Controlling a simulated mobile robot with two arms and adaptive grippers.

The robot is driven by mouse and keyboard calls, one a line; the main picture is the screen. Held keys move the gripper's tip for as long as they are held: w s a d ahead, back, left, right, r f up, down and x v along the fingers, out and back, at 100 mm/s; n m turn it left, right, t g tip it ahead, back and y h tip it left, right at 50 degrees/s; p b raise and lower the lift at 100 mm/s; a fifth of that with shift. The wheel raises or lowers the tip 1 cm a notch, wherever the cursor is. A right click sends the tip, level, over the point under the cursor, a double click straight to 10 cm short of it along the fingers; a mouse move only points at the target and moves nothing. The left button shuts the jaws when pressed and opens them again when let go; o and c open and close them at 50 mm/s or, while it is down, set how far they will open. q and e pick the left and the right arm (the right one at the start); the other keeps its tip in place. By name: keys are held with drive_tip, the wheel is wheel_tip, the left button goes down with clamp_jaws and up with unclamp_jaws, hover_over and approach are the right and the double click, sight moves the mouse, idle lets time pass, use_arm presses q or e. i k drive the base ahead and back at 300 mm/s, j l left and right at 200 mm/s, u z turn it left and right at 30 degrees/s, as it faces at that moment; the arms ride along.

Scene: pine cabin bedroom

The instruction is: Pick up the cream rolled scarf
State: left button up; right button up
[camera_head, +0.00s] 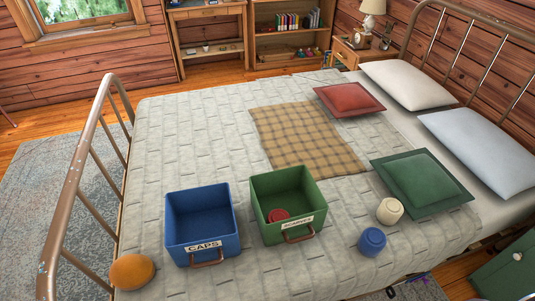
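The cream rolled scarf (389,211) stands on the bed at the right, just left of the green cushion's lower edge. A blue rolled item (372,241) sits close by, in front and slightly to its left. The green bin (303,185) with a label that seems to read "SCARVES" stands to the left, with a red rolled item (279,216) inside it. The blue bin (200,204) labelled "CAPS" stands beside it. Neither of my grippers shows in the head view.
An orange rounded item (132,271) lies near the bed's front left corner. A green cushion (423,181), a red cushion (349,98) and a plaid blanket (306,137) lie on the quilt. The metal footboard (82,170) rises at the left.

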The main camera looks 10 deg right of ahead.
sight(390, 210)
drive_tip(key=z, duration=1.6)
